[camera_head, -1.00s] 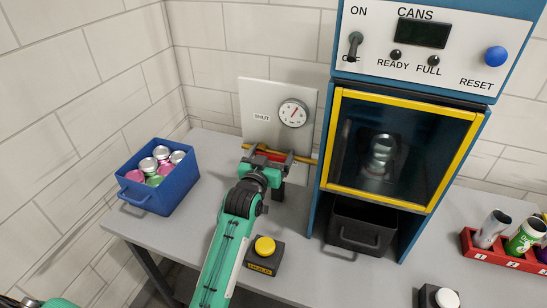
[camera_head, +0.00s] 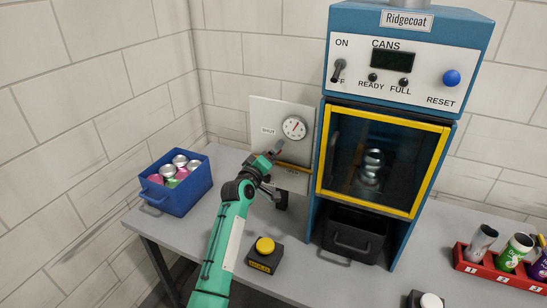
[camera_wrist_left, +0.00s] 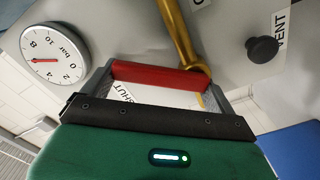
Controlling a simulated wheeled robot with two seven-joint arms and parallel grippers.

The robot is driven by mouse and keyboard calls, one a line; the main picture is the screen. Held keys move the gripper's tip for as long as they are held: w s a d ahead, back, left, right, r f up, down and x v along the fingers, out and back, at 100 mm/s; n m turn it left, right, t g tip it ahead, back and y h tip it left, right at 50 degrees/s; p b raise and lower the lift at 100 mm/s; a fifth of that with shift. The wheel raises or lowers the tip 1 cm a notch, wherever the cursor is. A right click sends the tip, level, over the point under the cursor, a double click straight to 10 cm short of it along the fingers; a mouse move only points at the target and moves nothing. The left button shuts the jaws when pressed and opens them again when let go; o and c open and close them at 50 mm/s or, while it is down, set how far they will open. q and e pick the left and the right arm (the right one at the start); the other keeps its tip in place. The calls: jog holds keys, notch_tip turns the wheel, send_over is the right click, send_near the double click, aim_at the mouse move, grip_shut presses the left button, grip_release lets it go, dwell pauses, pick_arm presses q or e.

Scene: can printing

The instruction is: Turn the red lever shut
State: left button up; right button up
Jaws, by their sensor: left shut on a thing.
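The red lever (camera_wrist_left: 158,76) shows in the left wrist view as a red bar spanning the space between my fingers, beside a brass pipe (camera_wrist_left: 180,35). My left gripper (camera_head: 272,158) is shut on it, at the pale panel (camera_head: 299,176) left of the blue machine. In the head view the gripper is tilted and hides most of the lever. A SHUT label (camera_head: 268,130) and a round gauge (camera_head: 294,127) are on the panel above the gripper. The wrist view also shows a VENT label (camera_wrist_left: 279,32) and a black knob (camera_wrist_left: 262,49). My right gripper is out of view.
A blue crate of cans (camera_head: 178,196) stands left on the grey table. A yellow button box (camera_head: 264,253) sits in front of the panel. The blue machine with its yellow-framed window (camera_head: 386,110) is close on the right. A red can rack (camera_head: 500,268) lies far right.

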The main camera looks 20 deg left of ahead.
pick_arm(q)
jog(key=shift+a+r+n+p, duration=0.25)
jog(key=shift+a+n+p, duration=0.1)
jog(key=shift+n, duration=0.65)
jog(key=shift+a+n, duration=0.15)
jog(key=shift+n, duration=0.25)
jog(key=shift+a+n+p, duration=0.4)
jog(key=shift+n+p, duration=0.2)
jog(key=shift+n, duration=0.6)
jog(key=shift+a+f+n+p, duration=0.15)
jog(key=shift+a+n+p, duration=0.2)
jog(key=shift+n, duration=0.65)
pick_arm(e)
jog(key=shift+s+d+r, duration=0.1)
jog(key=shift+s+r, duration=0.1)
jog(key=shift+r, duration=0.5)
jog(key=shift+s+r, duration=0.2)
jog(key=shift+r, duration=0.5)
pick_arm(q)
jog(key=shift+w, duration=0.1)
jog(key=o, duration=1.1)
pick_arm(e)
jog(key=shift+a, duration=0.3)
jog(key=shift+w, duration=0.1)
